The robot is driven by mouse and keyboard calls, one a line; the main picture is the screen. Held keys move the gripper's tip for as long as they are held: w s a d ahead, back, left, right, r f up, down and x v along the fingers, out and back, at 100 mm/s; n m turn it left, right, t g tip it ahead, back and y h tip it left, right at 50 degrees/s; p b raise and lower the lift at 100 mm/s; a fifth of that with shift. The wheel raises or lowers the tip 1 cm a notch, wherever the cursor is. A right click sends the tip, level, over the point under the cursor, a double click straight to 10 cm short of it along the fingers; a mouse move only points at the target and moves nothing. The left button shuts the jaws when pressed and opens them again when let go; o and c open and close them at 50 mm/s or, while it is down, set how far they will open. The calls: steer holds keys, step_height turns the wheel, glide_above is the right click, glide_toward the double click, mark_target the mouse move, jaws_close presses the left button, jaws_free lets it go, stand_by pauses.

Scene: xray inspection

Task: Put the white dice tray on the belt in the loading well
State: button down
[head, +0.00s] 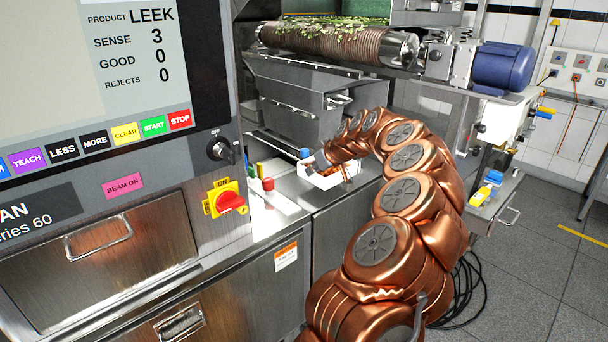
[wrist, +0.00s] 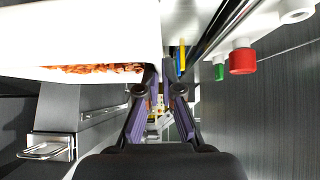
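The white tray (head: 324,180) sits on the metal surface below the grey chute in the head view, with reddish-brown pieces in it. In the wrist view the tray (wrist: 85,35) fills the upper left, and its reddish-brown contents (wrist: 95,68) show along its lower edge. My gripper (wrist: 160,78) has purple-padded fingers with a narrow gap between them. The left finger is close to the tray's right end; I cannot tell whether they touch. In the head view my gripper is small and partly hidden by the arm at the tray. The belt in the loading well cannot be made out.
A grey chute housing (head: 298,98) stands right behind the tray. The control cabinet (head: 110,250) fills the left. Open floor (head: 530,270) lies right.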

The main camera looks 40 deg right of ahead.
steer(key=shift+w+a, duration=0.2)
steer(key=shift+w, duration=1)
steer(key=shift+f+p, duration=0.95)
steer(key=shift+f, duration=0.9)
steer(key=shift+f+b, duration=0.2)
steer(key=shift+b, duration=0.15)
steer(key=c, duration=1.3)
jaws_free()
steer(key=shift+r, duration=0.1)
